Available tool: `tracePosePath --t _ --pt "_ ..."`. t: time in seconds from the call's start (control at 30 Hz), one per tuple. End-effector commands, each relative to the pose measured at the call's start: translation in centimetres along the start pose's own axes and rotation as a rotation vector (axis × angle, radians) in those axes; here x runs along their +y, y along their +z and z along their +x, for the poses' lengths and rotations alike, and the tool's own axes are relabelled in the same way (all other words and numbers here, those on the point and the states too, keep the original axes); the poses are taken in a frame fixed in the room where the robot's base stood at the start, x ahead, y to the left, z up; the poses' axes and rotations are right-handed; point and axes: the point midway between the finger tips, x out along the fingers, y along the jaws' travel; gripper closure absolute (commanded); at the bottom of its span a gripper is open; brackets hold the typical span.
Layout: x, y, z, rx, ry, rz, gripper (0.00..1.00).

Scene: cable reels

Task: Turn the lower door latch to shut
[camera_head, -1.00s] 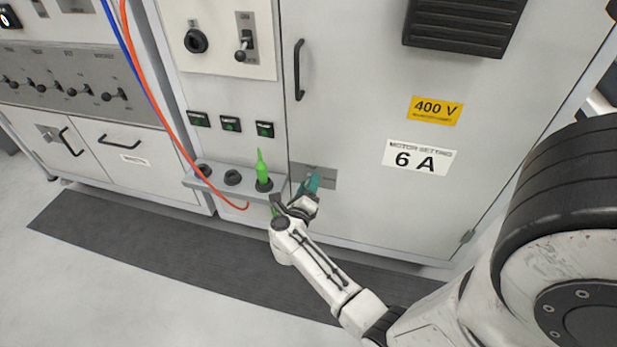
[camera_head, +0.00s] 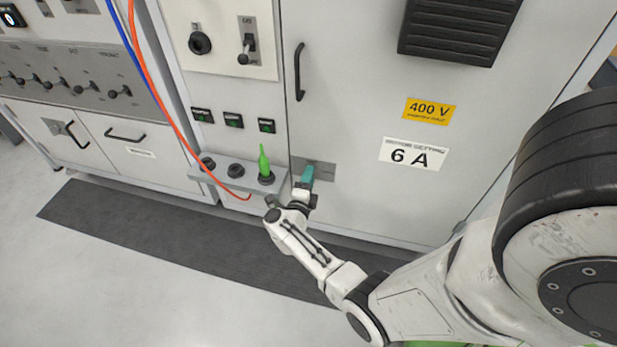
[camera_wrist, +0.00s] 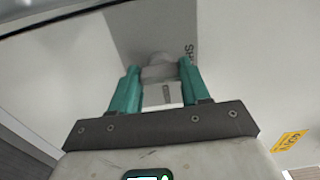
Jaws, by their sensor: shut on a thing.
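The lower door latch is a light grey knob (camera_wrist: 162,74) on a darker grey plate (camera_wrist: 130,32) in the wrist view. Part of a label starting "SH" shows beside it. My gripper (camera_wrist: 158,68) has one teal finger on each side of the knob and is shut on it. In the head view, the latch plate (camera_head: 327,172) is low on the cabinet door's left edge. My gripper (camera_head: 308,173) reaches up to it there and hides the knob, so its angle is hard to tell.
The grey cabinet door (camera_head: 350,100) has a black handle (camera_head: 298,72) above the latch. A green bottle-like tool (camera_head: 264,163) stands in a holder shelf (camera_head: 222,176) just left of my gripper. An orange cable (camera_head: 165,125) hangs by the shelf. A dark mat (camera_head: 150,235) lies on the floor.

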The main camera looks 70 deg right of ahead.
Motion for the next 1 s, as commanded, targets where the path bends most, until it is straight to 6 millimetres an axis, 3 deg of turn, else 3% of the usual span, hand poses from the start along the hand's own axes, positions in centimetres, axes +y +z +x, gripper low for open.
tracePosePath --t 0.47,0.5,0.73,1.0 --pt "0.1 0.09 -0.05 -0.003 0.002 -0.013 0.84" --pt "0.1 0.09 -0.05 -0.003 0.002 -0.013 0.5" --pt "0.06 0.05 -0.03 -0.002 0.001 -0.012 0.28" --pt "0.01 0.04 -0.18 -0.002 0.001 -0.011 0.28"
